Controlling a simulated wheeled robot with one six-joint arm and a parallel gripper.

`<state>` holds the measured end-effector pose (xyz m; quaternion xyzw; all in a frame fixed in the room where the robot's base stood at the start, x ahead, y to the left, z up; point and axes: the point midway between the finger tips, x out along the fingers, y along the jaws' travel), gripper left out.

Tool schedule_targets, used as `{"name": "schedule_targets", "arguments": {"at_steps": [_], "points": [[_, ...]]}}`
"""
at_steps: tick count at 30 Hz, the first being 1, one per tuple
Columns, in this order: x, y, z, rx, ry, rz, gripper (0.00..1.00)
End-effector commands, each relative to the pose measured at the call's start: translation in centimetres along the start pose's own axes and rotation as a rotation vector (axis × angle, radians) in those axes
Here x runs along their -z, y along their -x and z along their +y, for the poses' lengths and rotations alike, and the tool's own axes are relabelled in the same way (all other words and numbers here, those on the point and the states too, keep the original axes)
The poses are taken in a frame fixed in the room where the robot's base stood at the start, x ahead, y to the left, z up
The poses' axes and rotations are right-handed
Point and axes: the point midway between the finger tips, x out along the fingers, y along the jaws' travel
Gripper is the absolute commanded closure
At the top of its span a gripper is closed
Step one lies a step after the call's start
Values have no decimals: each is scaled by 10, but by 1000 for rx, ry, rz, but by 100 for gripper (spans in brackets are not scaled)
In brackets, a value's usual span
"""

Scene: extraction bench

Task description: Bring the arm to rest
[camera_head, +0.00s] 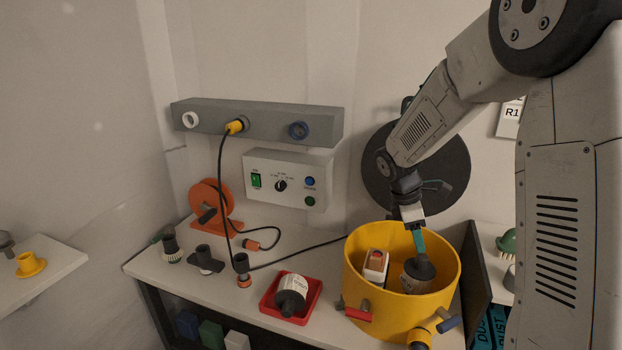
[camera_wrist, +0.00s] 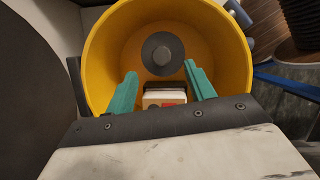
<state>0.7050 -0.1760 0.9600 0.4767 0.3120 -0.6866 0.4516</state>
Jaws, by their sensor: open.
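My gripper (camera_head: 418,242) reaches down into the yellow bucket (camera_head: 400,312) on the bench, with its teal fingers inside the rim. In the wrist view my gripper (camera_wrist: 160,78) is open, with nothing held between the fingers. A grey canister with a dark cap (camera_head: 418,273) is in the bucket just below the fingers; its round top (camera_wrist: 162,52) shows ahead of them in the wrist view. A white and orange box (camera_head: 376,264) is in the bucket on the left. My arm is extended from the right side, bent downward at the wrist.
A grey rail (camera_head: 270,122) and a control box (camera_head: 288,180) are on the wall behind. A black disc (camera_head: 450,170) stands behind my forearm. A red tray (camera_head: 269,304) with a bottle, an orange reel (camera_head: 212,201) and black fittings are left of the bucket.

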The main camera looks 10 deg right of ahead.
Motion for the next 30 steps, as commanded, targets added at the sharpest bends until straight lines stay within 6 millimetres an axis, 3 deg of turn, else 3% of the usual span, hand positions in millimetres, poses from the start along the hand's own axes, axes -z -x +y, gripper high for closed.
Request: {"name": "schedule_targets", "arguments": {"at_steps": [4,7,11,21,30], "points": [[0,0,-3,12,-75,-3,46],[1,-7,-20,67,-203,-7,46],[-3,8,-62,128,-433,2,46],[-14,73,-168,190,-881,79,46],[-22,112,-268,222,-1152,220,46]]}}
